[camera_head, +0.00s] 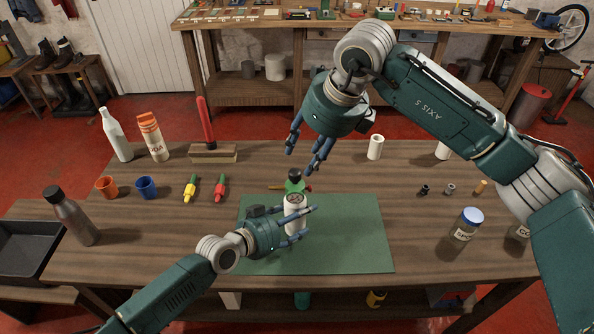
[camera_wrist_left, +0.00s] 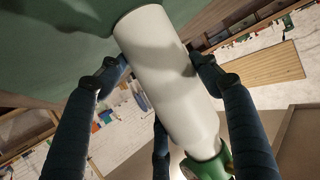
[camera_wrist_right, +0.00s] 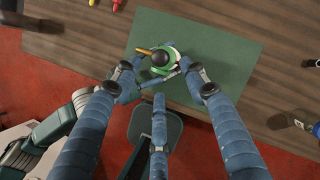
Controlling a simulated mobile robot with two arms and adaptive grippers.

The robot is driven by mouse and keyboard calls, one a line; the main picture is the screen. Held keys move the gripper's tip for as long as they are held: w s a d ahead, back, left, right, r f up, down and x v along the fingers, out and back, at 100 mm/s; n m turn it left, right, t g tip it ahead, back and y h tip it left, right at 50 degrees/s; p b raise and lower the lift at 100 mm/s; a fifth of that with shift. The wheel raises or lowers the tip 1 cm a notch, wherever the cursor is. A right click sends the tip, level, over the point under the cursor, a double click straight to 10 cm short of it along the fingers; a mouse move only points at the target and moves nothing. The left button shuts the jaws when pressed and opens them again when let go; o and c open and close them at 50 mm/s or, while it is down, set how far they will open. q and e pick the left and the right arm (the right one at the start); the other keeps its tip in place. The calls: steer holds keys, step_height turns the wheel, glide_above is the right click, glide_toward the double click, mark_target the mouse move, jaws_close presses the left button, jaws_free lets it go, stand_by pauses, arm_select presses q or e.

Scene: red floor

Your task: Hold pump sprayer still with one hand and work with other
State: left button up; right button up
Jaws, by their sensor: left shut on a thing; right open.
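The pump sprayer (camera_head: 294,200) stands upright on the green mat (camera_head: 350,235). It has a white bottle body and a green head with a dark knob on top. My left gripper (camera_head: 298,222) is shut around its body from the left; the white body (camera_wrist_left: 165,70) fills the middle of the left wrist view between the fingers. My right gripper (camera_head: 302,155) is open and empty above and behind the sprayer, fingers pointing down. In the right wrist view the green head (camera_wrist_right: 160,62) shows just beyond the spread fingers. I cannot tell whether they touch it.
A blue-lidded jar (camera_head: 467,223) stands right. The mat's right side is clear.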

mark_target(296, 171)
steer(key=x, duration=0.8)
steer(key=shift+c, duration=0.5)
